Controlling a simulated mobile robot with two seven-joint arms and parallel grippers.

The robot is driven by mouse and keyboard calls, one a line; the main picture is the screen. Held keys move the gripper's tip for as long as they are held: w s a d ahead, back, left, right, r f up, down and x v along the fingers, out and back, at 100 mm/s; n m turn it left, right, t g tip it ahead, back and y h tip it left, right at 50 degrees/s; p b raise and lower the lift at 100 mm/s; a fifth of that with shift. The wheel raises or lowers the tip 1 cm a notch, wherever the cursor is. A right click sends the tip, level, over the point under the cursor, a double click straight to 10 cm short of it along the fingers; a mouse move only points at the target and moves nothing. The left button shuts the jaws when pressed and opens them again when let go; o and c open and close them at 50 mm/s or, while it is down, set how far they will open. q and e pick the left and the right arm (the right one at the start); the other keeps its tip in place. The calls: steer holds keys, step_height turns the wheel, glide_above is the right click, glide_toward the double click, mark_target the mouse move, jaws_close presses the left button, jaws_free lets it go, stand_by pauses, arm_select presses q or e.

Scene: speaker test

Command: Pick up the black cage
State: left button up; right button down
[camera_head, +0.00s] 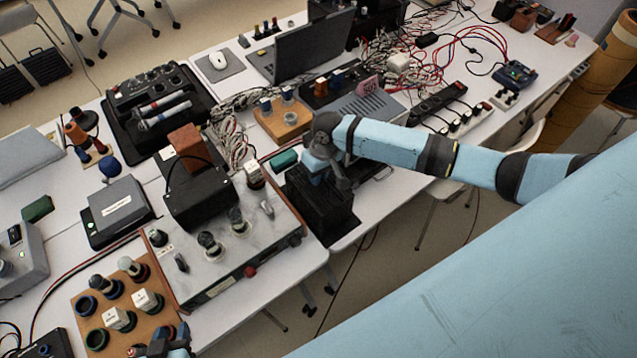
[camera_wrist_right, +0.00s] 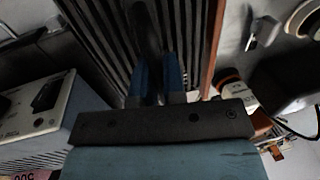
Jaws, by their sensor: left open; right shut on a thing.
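The black cage (camera_head: 322,212) is a dark box at the front edge of the table, right of the grey metal instrument box. My right gripper (camera_head: 313,170) is at its top, coming in from the right, and is shut on it. In the right wrist view the cage (camera_wrist_right: 96,32) shows dark slats, and the blue fingers (camera_wrist_right: 158,82) close around a dark bar on it. I cannot tell whether the cage's base touches the table. My left gripper (camera_head: 160,345) is open at the bottom edge, partly cut off, near the wooden board, away from the cage.
The metal instrument box (camera_head: 235,262) with knobs stands close left of the cage. A wooden board (camera_head: 84,312) with knobs and sockets lies at lower left. A laptop (camera_head: 312,45), cables and devices crowd the back. Floor lies open beyond the front table edge.

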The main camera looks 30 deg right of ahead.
steer(key=shift+r, duration=0.15)
step_height(320, 180, up, 20)
steer(key=b, duration=0.1)
stand_by(0.4)
steer(key=shift+p, duration=0.6)
